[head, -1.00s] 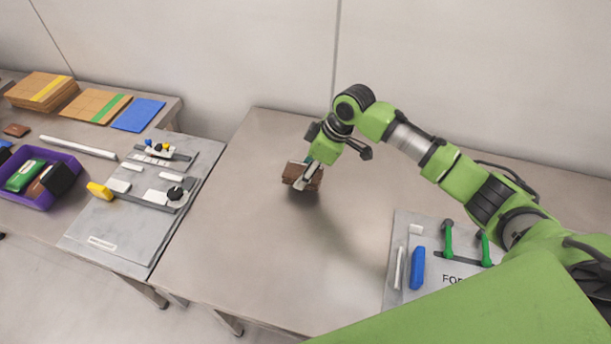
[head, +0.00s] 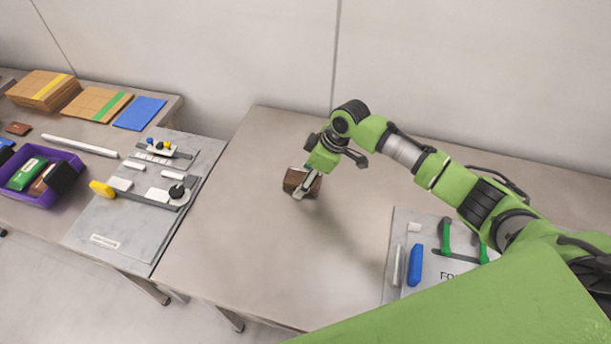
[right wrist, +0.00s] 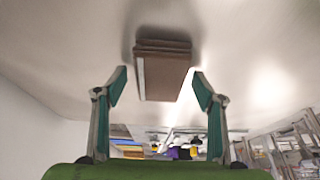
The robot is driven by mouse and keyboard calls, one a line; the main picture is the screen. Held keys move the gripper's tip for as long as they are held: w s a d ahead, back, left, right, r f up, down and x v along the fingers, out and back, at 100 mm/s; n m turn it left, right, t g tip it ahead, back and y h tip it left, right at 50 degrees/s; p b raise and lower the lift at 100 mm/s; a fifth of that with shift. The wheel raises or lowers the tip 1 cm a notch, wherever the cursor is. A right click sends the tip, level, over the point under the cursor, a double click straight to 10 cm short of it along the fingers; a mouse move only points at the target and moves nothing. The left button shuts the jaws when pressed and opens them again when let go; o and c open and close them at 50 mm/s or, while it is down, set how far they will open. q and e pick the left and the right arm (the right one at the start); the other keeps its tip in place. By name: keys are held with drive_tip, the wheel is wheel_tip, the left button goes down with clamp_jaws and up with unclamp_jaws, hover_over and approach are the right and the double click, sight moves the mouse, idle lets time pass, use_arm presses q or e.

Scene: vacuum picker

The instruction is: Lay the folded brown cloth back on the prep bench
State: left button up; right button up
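The folded brown cloth (head: 293,181) is a small layered block on the far middle part of the bare grey prep bench (head: 240,230). My right gripper (head: 306,182) is at the cloth and partly covers it in the head view. In the right wrist view the cloth (right wrist: 163,72) lies between and just beyond the two green-padded fingertips (right wrist: 160,78), with a narrow gap at each side. The gripper looks open. A dark shadow borders the cloth against the bench; whether it fully rests there is hard to tell. My left gripper is not in view.
A grey board with a blue block (head: 415,265) and green handles (head: 445,236) lies at the bench's right. To the left are a fixture board (head: 130,215), a purple bin (head: 70,160) and cardboard stacks (head: 43,88). The bench around the cloth is clear.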

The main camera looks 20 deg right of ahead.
drive_tip(key=shift+r, duration=0.1)
drive_tip(key=b+v, duration=0.1)
drive_tip(key=v, duration=1.1)
